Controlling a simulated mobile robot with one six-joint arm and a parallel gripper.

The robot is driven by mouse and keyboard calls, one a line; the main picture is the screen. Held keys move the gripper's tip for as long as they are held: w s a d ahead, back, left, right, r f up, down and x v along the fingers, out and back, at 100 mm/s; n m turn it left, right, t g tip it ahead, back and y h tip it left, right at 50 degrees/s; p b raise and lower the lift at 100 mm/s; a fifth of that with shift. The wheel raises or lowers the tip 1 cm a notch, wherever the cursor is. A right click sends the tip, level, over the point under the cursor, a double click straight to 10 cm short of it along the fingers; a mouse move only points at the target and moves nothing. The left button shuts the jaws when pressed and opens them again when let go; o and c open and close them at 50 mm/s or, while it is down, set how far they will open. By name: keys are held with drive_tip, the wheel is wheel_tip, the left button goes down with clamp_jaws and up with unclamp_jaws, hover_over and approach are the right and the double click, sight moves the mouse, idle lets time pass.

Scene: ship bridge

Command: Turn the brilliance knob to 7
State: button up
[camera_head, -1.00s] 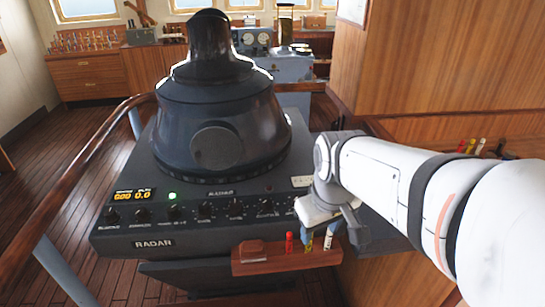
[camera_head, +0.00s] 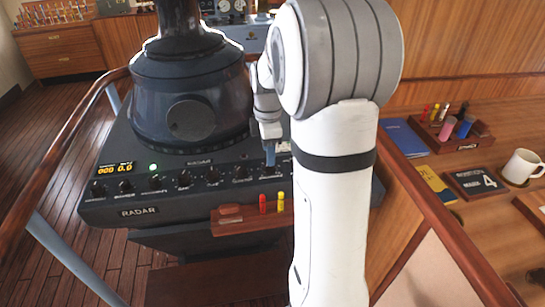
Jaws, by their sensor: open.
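The black radar console (camera_head: 150,212) carries a row of small dark knobs along its sloping front panel. The leftmost knob (camera_head: 97,189) sits under the orange display. The knob labels are too small to read, so I cannot tell for certain which one is brilliance, or its setting. My gripper (camera_head: 270,157) points down over the right end of the knob row, with a blue-grey fingertip near the panel. It is open and seems to hold nothing. My white arm hides the right end of the panel.
The dark radar hood (camera_head: 190,95) rises behind the knobs. A wooden pen holder (camera_head: 232,225) with red and yellow pens juts from the console's front. A wooden rail (camera_head: 60,140) runs along the left. A desk with a mug (camera_head: 522,166) is at right.

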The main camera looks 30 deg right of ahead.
drive_tip(key=shift+s+f, duration=0.1)
drive_tip(key=shift+f, duration=2)
drive_tip(key=shift+c, duration=0.5)
drive_tip(key=c, duration=0.9)
drive_tip(key=shift+s+d, duration=0.1)
drive_tip(key=shift+d, duration=0.25)
drive_tip(key=shift+a, duration=0.1)
